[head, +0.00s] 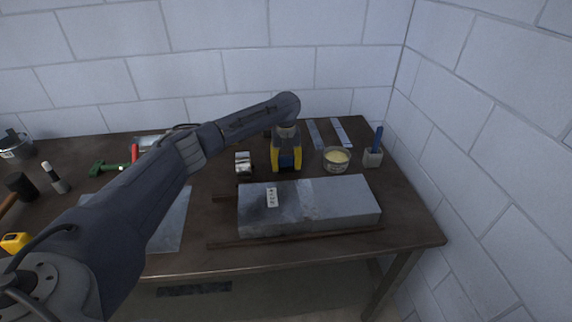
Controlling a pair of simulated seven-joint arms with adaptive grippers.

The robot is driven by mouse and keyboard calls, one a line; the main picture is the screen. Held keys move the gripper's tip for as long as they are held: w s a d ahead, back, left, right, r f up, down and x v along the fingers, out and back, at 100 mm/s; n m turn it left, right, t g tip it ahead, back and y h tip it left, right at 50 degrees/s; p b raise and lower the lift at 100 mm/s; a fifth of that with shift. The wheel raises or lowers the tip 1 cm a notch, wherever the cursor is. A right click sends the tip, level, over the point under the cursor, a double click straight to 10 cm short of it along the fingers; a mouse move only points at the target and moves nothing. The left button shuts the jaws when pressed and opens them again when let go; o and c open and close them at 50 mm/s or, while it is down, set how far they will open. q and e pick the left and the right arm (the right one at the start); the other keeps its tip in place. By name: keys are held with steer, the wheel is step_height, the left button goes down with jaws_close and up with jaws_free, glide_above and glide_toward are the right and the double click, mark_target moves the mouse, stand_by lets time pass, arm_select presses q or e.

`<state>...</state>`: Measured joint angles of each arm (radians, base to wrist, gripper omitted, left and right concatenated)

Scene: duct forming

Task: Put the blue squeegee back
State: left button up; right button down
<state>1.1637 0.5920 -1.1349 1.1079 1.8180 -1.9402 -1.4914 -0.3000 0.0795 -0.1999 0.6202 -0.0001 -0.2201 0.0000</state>
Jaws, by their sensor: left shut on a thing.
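My left gripper (286,167), with yellow fingers, points down over the back middle of the table. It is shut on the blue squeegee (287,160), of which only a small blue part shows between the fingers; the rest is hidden. I cannot tell whether the squeegee touches the table. My right gripper is not in view.
A grey duct (335,202) lies on the table (415,215) in front of the gripper. A bowl of pale paste (336,160) and a blue-handled tool in a grey holder (373,158) stand to the right. Metal strips (341,131) lie behind; a tape roll (243,164) stands left.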

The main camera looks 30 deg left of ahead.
mark_target(286, 156)
arm_select(q)
steer(key=shift+f, duration=0.15)
steer(key=o, duration=1.2)
step_height(286, 156, up, 11)
steer(key=shift+f, duration=0.1)
steer(key=shift+r, duration=0.75)
